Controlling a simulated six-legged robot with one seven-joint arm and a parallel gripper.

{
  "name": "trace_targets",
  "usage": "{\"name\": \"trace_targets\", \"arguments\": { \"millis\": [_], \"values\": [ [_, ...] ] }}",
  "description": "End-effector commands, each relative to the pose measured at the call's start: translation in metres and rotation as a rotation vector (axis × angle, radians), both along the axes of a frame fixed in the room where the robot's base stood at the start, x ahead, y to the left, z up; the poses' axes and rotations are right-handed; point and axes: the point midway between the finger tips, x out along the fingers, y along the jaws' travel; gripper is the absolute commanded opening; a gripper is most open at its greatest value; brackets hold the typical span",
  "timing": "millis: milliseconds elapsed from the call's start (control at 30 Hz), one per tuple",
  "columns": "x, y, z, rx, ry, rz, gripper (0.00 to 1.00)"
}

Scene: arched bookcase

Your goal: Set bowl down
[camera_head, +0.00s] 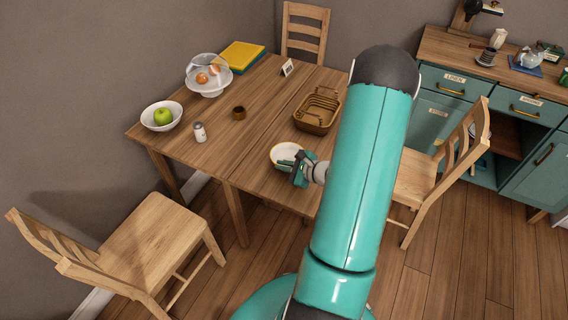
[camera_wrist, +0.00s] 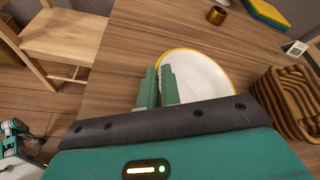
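A white bowl with a yellow rim (camera_head: 285,153) is at the near edge of the wooden table, left of my arm. It also shows in the wrist view (camera_wrist: 205,80), large and seen from above, and looks empty. My gripper (camera_head: 299,166) is at the bowl's near side. In the wrist view my gripper's two green fingers (camera_wrist: 159,84) are close together, one outside the bowl and one inside, with the rim between them. The bowl looks about level. I cannot tell whether its base touches the table, because its underside is hidden.
On the table (camera_head: 232,164) are a wicker basket (camera_head: 317,112), a brown cup (camera_head: 239,113), a shaker (camera_head: 199,132), a bowl holding a green apple (camera_head: 162,126), and a domed stand (camera_head: 209,89). Chairs stand around it. Bare wood lies left of the held bowl.

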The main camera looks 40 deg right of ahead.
Motion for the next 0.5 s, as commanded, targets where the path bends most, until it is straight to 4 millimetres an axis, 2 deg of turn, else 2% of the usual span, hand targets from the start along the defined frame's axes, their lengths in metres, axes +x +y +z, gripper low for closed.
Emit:
{"name": "trace_targets", "arguments": {
  "millis": [267,300,400,500],
  "values": [
    [-0.0017,0.0013,-0.0050,-0.002,-0.001,-0.002,0.00],
    [-0.0020,0.0014,-0.0053,-0.002,0.000,-0.003,0.11],
    [-0.0023,0.0015,-0.0051,-0.002,0.000,-0.003,0.28],
    [-0.0024,0.0014,-0.0051,-0.002,0.000,-0.003,0.28]
  ]
}}
